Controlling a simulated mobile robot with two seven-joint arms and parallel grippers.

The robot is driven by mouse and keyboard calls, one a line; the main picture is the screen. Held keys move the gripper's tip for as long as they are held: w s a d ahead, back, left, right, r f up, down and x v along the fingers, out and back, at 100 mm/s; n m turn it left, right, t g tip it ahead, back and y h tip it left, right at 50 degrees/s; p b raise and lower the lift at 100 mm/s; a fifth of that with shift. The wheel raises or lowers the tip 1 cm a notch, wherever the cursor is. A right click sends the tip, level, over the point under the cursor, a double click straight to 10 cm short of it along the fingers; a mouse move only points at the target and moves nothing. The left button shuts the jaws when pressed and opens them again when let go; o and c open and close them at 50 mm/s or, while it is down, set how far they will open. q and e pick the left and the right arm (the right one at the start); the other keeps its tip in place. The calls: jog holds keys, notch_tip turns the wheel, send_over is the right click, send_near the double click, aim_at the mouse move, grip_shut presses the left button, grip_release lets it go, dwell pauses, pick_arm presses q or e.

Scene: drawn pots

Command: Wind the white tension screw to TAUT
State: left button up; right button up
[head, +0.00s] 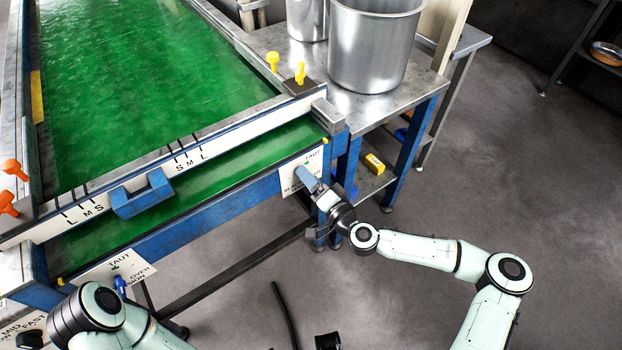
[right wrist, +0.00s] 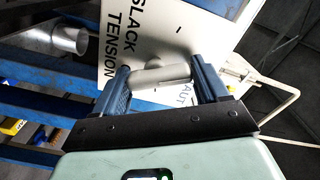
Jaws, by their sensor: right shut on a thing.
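The white tension screw (right wrist: 160,76) shows in the right wrist view, its bar lying across between my two fingers in front of a white plate (right wrist: 128,55). The plate reads SLACK and TENSION, with part of TAUT near the right finger. My right gripper (right wrist: 162,84) is shut on the screw. In the head view my right gripper (head: 308,179) is at the same plate (head: 289,180) on the belt frame's near right corner, and its fingers hide the screw.
A similar plate with a blue knob (head: 120,283) is at the frame's left end. The green belt (head: 150,70) has a blue-handled scale bar across it. A steel table with metal pots (head: 372,50) stands behind my right gripper. Floor at right is clear.

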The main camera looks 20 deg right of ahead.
jog(key=m, duration=0.5)
jog(key=shift+d+f+m, duration=0.1)
jog(key=shift+d+m, duration=0.05)
jog(key=shift+m, duration=0.15)
jog(key=shift+d+f+m+p, duration=0.15)
jog(key=shift+m+p, duration=0.25)
jog(key=shift+m, duration=1.7)
jog(key=o, duration=1)
jog(key=shift+c, duration=0.2)
jog(key=v, duration=1.3)
jog(key=shift+s, duration=0.15)
